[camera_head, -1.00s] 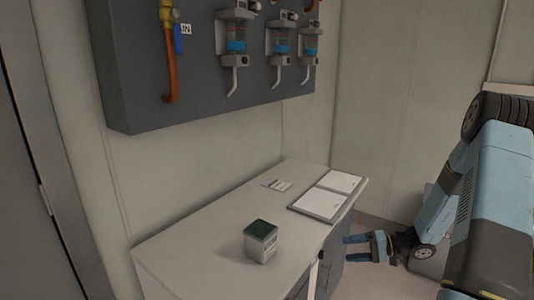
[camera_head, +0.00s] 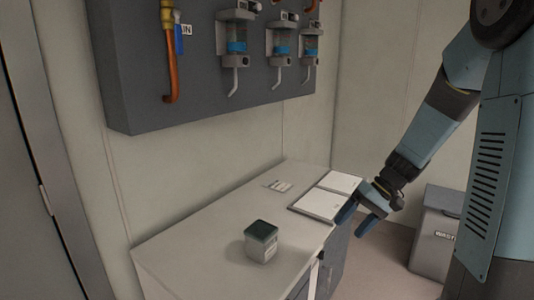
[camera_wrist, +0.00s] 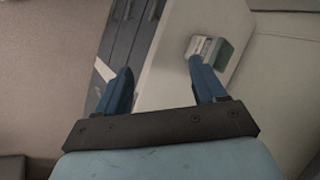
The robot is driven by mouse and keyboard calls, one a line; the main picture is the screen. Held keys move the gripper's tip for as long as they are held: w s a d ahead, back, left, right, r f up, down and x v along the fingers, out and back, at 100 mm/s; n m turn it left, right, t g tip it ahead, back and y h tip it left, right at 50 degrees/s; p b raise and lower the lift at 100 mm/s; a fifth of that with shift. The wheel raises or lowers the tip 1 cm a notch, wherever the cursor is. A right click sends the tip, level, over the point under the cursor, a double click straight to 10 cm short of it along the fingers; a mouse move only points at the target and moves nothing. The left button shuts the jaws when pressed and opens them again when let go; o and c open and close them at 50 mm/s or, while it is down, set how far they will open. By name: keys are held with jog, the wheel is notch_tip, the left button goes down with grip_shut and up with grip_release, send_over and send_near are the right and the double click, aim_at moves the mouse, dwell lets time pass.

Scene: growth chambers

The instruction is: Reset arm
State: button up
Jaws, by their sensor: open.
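My gripper (camera_head: 360,222) is open and empty in the head view, at the end of my blue arm. Its blue fingers point down and left at the right front edge of the counter (camera_head: 190,262), beside the white open binder or panels. In the wrist view my gripper (camera_wrist: 160,90) shows two blue fingers spread apart with nothing between them. A small white box with a dark green top (camera_head: 261,243) stands on the counter, apart from the gripper. The box also shows in the wrist view (camera_wrist: 208,48), beyond the right fingertip.
Two white panels (camera_head: 322,203) and a small card (camera_head: 278,185) lie on the counter's far end. A grey wall unit (camera_head: 140,80) with dispensers (camera_head: 236,45) and a copper pipe hangs above. A grey waste bin (camera_head: 436,235) stands on the floor at right.

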jog(key=s+r+t+h, duration=0.6)
jog(key=s+r+h, duration=0.1)
jog(key=s+r, duration=0.8)
jog(key=shift+s+d+r+m, duration=0.4)
jog(key=shift+s, duration=0.5)
